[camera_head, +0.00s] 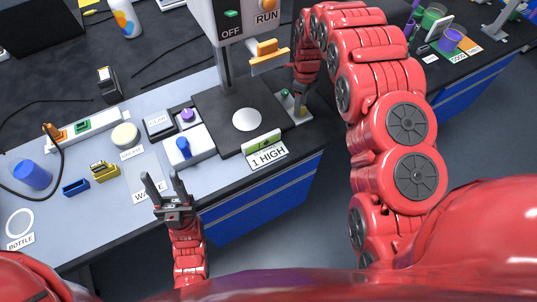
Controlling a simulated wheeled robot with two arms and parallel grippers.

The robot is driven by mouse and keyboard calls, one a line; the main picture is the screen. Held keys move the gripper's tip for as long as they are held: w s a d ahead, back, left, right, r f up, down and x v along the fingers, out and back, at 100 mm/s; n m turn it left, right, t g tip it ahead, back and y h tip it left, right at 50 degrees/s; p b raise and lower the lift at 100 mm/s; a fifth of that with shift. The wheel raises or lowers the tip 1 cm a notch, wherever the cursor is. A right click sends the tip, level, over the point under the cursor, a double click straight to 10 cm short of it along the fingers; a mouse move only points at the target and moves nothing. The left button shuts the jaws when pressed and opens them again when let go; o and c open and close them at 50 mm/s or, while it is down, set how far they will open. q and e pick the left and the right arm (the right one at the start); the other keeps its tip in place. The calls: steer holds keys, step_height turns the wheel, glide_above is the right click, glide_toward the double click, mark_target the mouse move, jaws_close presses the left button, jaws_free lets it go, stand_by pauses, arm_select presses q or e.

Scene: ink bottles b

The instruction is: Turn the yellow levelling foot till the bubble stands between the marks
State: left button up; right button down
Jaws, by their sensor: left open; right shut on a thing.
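A machine with a dark square base (215,125) stands on the bench. A small yellow part (303,111), which looks like the levelling foot, shows at the base's right corner. My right gripper (298,100) reaches down there and is shut on it; the fingers and most of the foot are hard to make out. A level with a green vial (262,143) lies at the base's front edge, above a "1 HIGH" label (267,157). The bubble and marks are too small to read. My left gripper (164,185) is open and empty, near the "WASTE" label (148,190).
A white block with a blue knob (183,147) and a purple knob (187,115) stand left of the base.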

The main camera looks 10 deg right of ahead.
steer(key=shift+m, duration=0.6)
steer(key=m, duration=0.4)
steer(key=shift+m, duration=0.3)
steer(key=shift+c, duration=1.2)
jaws_free()
step_height(320, 180, up, 6)
steer(key=p, duration=0.6)
steer(key=shift+r, duration=0.1)
